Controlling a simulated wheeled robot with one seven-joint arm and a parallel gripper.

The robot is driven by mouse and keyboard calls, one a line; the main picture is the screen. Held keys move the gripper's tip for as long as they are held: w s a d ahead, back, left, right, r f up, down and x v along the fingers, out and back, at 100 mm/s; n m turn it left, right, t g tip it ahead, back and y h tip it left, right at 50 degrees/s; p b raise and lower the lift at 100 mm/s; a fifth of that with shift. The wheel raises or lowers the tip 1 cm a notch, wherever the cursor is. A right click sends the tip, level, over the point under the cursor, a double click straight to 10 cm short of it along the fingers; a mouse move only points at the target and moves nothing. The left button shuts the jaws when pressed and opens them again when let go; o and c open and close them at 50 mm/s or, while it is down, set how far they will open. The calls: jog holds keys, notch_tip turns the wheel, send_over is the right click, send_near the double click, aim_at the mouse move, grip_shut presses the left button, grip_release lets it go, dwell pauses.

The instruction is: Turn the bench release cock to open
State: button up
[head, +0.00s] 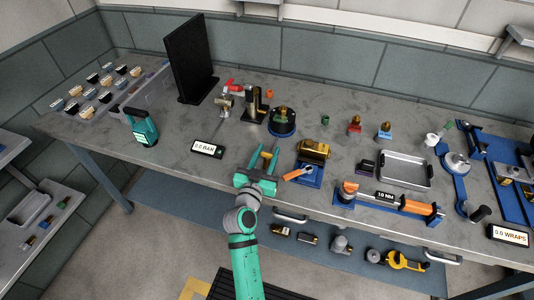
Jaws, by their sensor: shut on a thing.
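A small metal cock with a red lever (229,86) stands on the bench at the back, left of a brass-and-black upright fitting (254,104). It looks like the release cock, but no label is readable. My gripper (265,150) is low over the front middle of the bench, pointing towards the back. Its two yellowish fingers are some way apart around a thing I cannot make out. The red lever is clear of the fingers, further back and to the left. A display reading 0.0 BAR (207,148) lies left of my gripper.
A brass fitting (314,150) with an orange handle (298,173) is close on my gripper's right. A black panel (190,60) stands at the back left. A dark round fitting (282,121) is behind the gripper. A grey tray (404,170) lies right.

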jog(key=o, duration=1)
jog(key=shift+o, duration=0.2)
jog(key=v, duration=1.1)
jog(key=shift+w+f, duration=0.1)
